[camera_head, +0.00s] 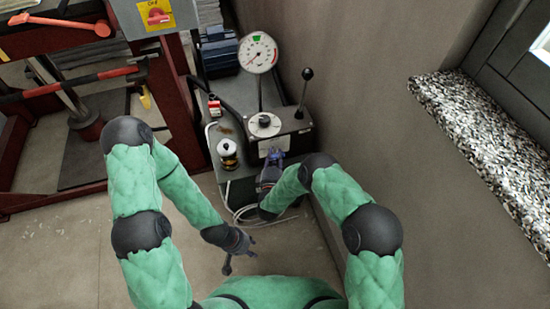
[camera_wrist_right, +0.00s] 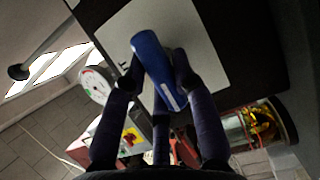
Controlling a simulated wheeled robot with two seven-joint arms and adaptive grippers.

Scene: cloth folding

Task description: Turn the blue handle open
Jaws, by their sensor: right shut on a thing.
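The blue handle (camera_wrist_right: 157,62) lies between the fingertips of my right gripper (camera_wrist_right: 160,78) in the right wrist view, in front of a light plate. In the head view the handle (camera_head: 276,155) is a small blue spot on the front of the grey machine, and my right gripper (camera_head: 271,169) is at it, partly hidden by my forearm. My right gripper is shut on the handle. My left gripper (camera_head: 238,257) hangs low over the floor, away from the machine, with its fingers apart and nothing between them.
The machine's grey body (camera_head: 295,138) carries a round gauge (camera_head: 260,53) and a black-knobbed lever (camera_head: 306,88). A glass-sided cup (camera_head: 228,154) stands left of the handle. A wall is close on the right. A red press frame (camera_head: 176,105) stands at left. Floor near my left gripper is clear.

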